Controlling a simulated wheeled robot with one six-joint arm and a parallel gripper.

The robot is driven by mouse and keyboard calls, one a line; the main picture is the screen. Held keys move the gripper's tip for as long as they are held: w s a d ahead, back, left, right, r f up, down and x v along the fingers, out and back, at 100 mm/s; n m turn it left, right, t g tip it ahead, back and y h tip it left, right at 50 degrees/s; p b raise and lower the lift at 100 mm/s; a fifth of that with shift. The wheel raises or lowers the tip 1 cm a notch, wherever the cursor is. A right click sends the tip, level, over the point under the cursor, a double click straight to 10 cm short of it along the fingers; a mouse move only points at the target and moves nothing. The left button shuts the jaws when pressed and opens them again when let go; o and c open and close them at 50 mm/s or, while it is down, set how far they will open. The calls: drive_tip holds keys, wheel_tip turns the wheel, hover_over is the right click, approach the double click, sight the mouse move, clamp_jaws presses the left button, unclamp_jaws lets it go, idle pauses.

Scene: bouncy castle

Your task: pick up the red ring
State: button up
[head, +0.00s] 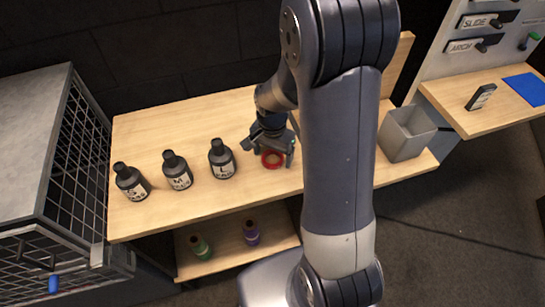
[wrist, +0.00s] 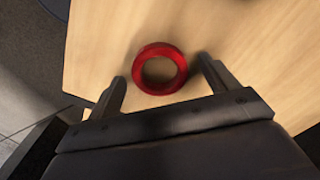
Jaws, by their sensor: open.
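The red ring (head: 272,160) lies flat on the wooden table (head: 150,130), just below my gripper (head: 271,150) in the head view. In the wrist view the red ring (wrist: 160,68) shows whole, with bare wood through its hole. My gripper (wrist: 160,80) is open there, with one dark finger to the left of the ring and one to the right. The ring sits between and slightly beyond the fingertips. I cannot tell the height of the fingertips above the table. Nothing is held.
Dark labelled bottles (head: 177,170) stand left of the ring. A grey bin (head: 406,133) is at the table's right end. A wire cage (head: 75,150) stands at the left. A lower shelf (head: 220,252) holds a green bottle (head: 200,247) and a purple bottle (head: 251,232).

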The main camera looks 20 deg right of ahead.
drive_tip(key=shift+f, duration=0.1)
drive_tip(key=shift+c, duration=0.2)
drive_tip(key=c, duration=1)
